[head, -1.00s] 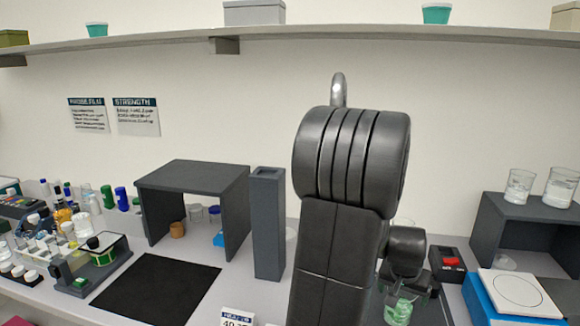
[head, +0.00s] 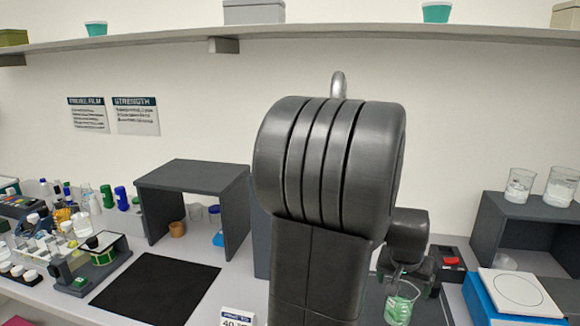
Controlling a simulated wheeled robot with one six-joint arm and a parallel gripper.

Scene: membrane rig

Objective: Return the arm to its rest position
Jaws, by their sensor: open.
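My arm rises large and dark in the middle of the head view and hides much of the bench behind it. Its wrist shows to the right of the large upper joint. My gripper (head: 408,275), small and partly hidden, points down below the wrist. It looks open, with dark parts near the rim of a glass beaker (head: 400,304) holding green liquid. I cannot tell whether they touch the glass. The beaker stands on the bench.
A dark stand (head: 192,176) and a black mat (head: 155,288) are at left, near crowded bottles and a small instrument (head: 92,264). A tall dark block (head: 261,240) is partly behind my arm. A blue-and-white scale (head: 515,292) and dark shelf (head: 530,228) are at right.

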